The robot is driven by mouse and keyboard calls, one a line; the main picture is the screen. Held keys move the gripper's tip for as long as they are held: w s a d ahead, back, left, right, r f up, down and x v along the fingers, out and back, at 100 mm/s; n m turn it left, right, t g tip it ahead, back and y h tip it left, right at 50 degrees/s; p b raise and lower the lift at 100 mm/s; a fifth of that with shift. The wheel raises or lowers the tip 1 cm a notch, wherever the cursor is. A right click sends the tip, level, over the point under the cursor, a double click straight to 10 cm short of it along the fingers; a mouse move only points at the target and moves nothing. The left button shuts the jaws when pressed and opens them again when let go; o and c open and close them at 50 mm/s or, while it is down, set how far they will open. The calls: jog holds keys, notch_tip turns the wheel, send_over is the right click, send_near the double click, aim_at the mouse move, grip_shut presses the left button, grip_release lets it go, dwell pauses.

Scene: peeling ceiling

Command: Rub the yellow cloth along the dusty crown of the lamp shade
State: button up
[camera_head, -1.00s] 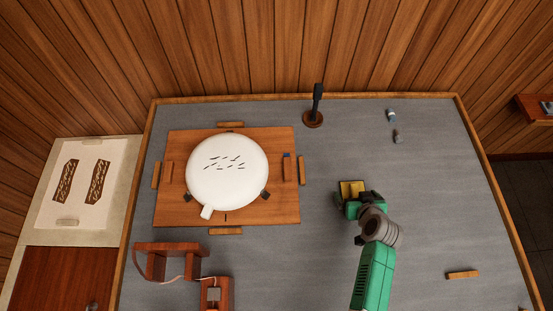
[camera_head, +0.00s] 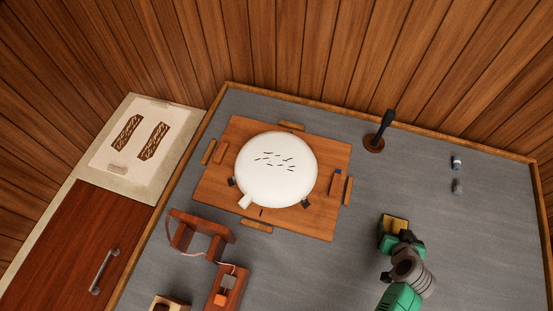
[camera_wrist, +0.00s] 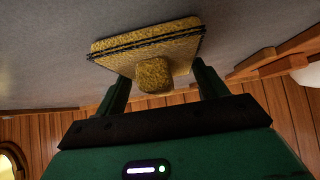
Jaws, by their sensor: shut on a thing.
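The white lamp shade (camera_head: 275,170) is round, with short dark dust marks on its crown. It sits on a wooden board (camera_head: 322,222) left of the middle in the head view. My gripper (camera_head: 399,240) is to the right of the board, apart from the shade. It is shut on the yellow cloth (camera_head: 393,225), a pad with dark bands around its edge. In the wrist view the cloth (camera_wrist: 145,45) has a block-like grip between my gripper's two fingers (camera_wrist: 160,85). A bit of the white shade (camera_wrist: 308,75) shows at the right edge there.
Wooden stands (camera_head: 200,236) are at front left. Low wooden blocks edge the board. Grey bench (camera_head: 350,265) is clear between board and gripper.

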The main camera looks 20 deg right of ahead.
jog(key=shift+r+p, duration=2.35)
jog(key=shift+r, duration=0.55)
